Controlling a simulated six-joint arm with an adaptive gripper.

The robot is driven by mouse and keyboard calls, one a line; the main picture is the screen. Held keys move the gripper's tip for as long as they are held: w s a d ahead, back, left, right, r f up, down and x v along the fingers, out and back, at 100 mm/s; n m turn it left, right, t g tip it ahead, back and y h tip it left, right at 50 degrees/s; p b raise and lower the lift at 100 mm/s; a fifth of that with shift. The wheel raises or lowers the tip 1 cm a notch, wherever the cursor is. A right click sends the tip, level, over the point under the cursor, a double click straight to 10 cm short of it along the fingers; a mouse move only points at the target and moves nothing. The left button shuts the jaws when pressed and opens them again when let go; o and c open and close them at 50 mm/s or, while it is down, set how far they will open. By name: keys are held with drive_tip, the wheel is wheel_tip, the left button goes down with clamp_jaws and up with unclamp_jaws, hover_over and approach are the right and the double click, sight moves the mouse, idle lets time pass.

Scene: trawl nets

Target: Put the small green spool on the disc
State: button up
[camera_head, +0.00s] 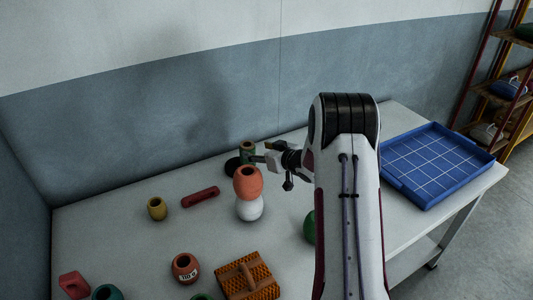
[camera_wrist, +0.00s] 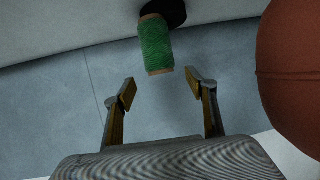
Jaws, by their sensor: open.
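The small green spool (camera_head: 247,148) stands upright at the far side of the table, with brown ends. In the wrist view the green spool (camera_wrist: 156,46) shows upside down, overlapping the black disc (camera_wrist: 177,13). In the head view the disc (camera_head: 233,167) shows dark beside the spool's foot, to the left. The spool's base sits at or over the disc's edge; I cannot tell how fully it rests there. My gripper (camera_head: 262,153) is just right of the spool. In the wrist view my gripper (camera_wrist: 160,86) is open and empty, its fingertips apart from the spool.
An orange float (camera_head: 248,183) sits on a white float (camera_head: 249,209) close to my gripper. A red piece (camera_head: 200,197) and a yellow spool (camera_head: 157,208) lie left. A blue tray (camera_head: 438,162) is right. An orange brush-like block (camera_head: 247,277) lies in front.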

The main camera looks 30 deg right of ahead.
drive_tip(key=shift+v, duration=2.3)
drive_tip(key=s+a+r+m+g+h, duration=0.1)
drive_tip(key=s+a+r+g+h, duration=0.2)
drive_tip(key=s+r, duration=0.45)
drive_tip(key=s+a+r+m+h, duration=0.15)
drive_tip(key=s+a+r, duration=0.3)
drive_tip(key=r, duration=0.55)
drive_tip(key=s+a+g+y, duration=0.1)
drive_tip(key=s+a, duration=0.4)
drive_tip(key=s, duration=0.5)
drive_tip(key=s+a+g, duration=0.2)
drive_tip(key=s+a, duration=0.3)
drive_tip(key=s, duration=0.5)
drive_tip(key=s+a+f+g+y, duration=0.1)
drive_tip(key=s+a, duration=0.5)
drive_tip(key=s, duration=0.5)
drive_tip(key=shift+n+g+y, duration=0.35)
drive_tip(key=shift+n+g, duration=0.05)
drive_tip(key=shift+n, duration=0.05)
